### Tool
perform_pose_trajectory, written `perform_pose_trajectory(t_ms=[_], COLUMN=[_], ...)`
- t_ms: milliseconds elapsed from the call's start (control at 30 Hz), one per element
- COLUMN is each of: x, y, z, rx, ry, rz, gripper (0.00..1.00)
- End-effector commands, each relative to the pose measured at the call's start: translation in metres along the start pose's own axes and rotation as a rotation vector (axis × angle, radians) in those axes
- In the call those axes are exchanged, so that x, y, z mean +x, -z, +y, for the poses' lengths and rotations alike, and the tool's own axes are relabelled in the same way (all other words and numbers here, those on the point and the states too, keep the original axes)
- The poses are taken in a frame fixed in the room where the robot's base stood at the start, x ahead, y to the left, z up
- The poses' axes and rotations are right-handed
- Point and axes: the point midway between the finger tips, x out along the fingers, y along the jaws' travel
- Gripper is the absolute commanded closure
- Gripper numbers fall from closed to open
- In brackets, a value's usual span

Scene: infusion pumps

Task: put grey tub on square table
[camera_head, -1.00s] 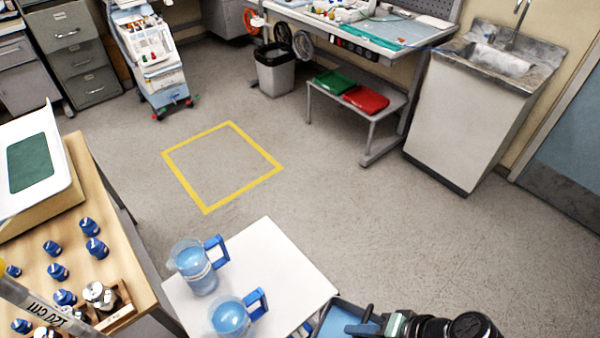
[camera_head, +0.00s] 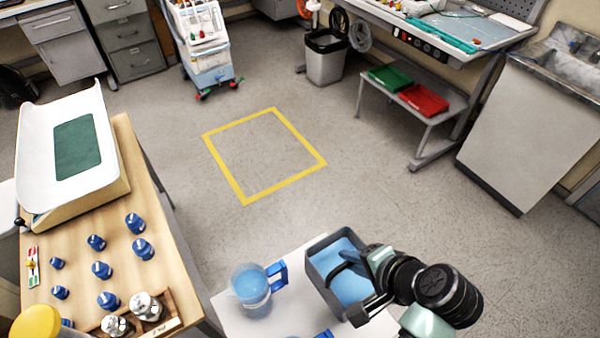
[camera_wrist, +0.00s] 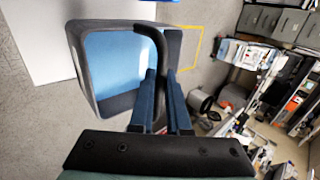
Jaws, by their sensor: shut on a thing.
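The grey tub (camera_head: 318,286) has a light blue inside and shows at the lower middle of the head view. The white square table (camera_head: 230,312) stands below and left of the tub. The tub overlaps its right part in the picture. I cannot tell whether the tub touches the tabletop.
A jug of blue liquid (camera_head: 250,292) stands on the white table left of the tub. A second jug is mostly cut off at the bottom edge. The floor with the yellow square (camera_head: 245,200) is clear.

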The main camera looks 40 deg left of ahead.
Motion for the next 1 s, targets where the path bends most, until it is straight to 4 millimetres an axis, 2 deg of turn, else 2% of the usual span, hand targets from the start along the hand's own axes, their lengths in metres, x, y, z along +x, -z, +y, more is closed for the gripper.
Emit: perform_pose_trajectory(t_ms=[167, 500, 1000], x=[0.002, 0.041, 0.076], y=[0.001, 0.0, 0.001], z=[-0.002, 0.03, 0.059], rx=[0.004, 0.004, 0.002], ry=[0.007, 0.007, 0.007], rz=[0.006, 0.004, 0.006], gripper=[1.0, 1.0, 1.0])
